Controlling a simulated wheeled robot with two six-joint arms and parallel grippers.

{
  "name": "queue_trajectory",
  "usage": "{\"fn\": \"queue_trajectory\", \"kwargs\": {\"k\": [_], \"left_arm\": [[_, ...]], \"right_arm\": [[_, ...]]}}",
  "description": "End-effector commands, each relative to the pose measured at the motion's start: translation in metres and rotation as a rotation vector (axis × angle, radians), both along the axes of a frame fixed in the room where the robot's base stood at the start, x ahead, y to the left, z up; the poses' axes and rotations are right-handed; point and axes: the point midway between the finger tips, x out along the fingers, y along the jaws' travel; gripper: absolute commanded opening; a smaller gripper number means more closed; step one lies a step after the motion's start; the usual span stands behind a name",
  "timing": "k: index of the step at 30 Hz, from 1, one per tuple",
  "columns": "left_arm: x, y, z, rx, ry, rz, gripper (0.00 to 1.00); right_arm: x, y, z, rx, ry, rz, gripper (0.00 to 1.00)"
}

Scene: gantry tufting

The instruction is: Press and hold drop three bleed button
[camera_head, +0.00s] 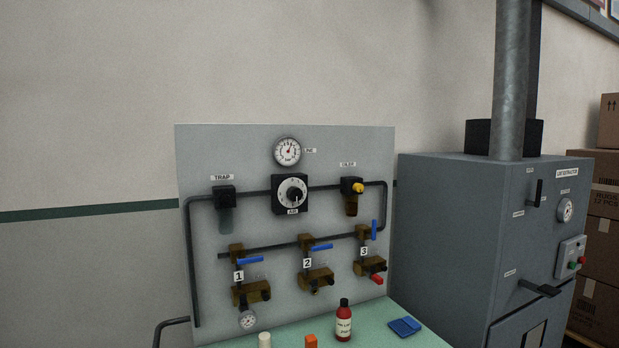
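The grey panel (250,150) carries three numbered brass drops. Drop three (368,265) is at the right under the label 3 (364,252). Its blue lever (374,229) stands upright. A red part (377,279) sticks out at its lower front, with a dark knob-like end beside it; which one is the bleed button I cannot tell for sure. Drop one (250,293) and drop two (316,279) have blue levers lying sideways. A small gauge (247,320) hangs at drop one. Neither of my grippers is in view, and nothing touches drop three.
A green bench top (400,334) lies below the panel. On it stand a red bottle (344,322), a white cylinder (264,341), an orange piece (311,341) and a blue folded item (405,326). A large grey cabinet (450,220) stands close on the right, with boxes (605,220) beyond.

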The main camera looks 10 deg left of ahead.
Motion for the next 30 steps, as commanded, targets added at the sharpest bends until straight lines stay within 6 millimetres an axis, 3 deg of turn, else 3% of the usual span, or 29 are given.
{"fn": "queue_trajectory", "kwargs": {"k": [8, 12, 30], "left_arm": [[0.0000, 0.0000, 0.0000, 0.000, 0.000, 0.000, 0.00], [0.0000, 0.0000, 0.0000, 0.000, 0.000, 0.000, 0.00], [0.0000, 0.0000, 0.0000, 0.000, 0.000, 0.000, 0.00]], "right_arm": [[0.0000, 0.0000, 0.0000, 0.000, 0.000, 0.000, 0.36], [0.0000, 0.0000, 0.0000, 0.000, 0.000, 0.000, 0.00], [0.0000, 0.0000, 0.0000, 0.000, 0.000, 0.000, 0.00]]}}
